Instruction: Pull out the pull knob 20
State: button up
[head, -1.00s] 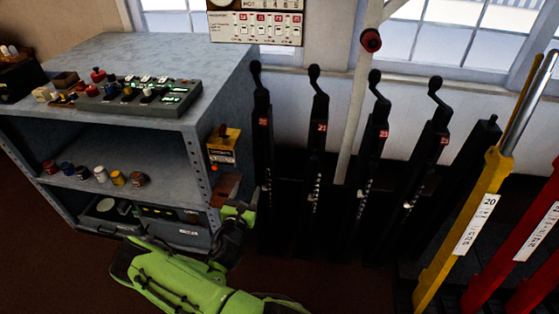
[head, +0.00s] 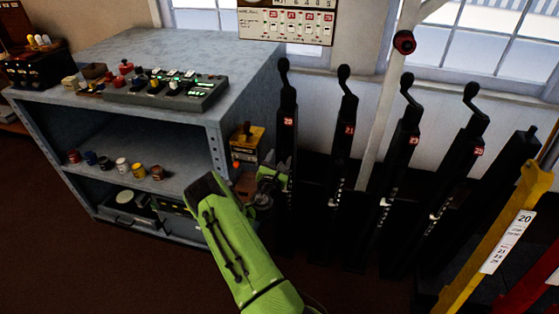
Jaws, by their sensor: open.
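Pull knob 20 (head: 283,66) is a black rounded knob on a bent stem, on top of a dark upright post (head: 288,135) with a red label 20. It is the leftmost post in a row, beside the cabinet. My gripper (head: 280,166), on the green arm, is below the knob and its label, in front of the lower post, beside the yellow box. Its grey fingers are small in view and look open, with nothing seen between them. The knob is apart from the gripper. Part of the post is hidden behind the gripper.
Similar posts labelled 21 (head: 349,130), 23 (head: 411,140) and 25 (head: 477,150) stand to the right. A yellow lever (head: 490,255), also marked 20, is farther right. A grey cabinet (head: 150,75) with a yellow box (head: 247,143) on its side stands left.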

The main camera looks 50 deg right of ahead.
jog(key=shift+w+d, duration=0.1)
jog(key=shift+d, duration=0.1)
grip_shut()
jog(key=shift+a, duration=0.4)
jog(key=shift+s+f, duration=0.1)
jog(key=shift+s, duration=0.1)
grip_release()
jog(key=p+v, duration=0.1)
jog(key=v, duration=1.5)
jog(key=shift+p, duration=0.3)
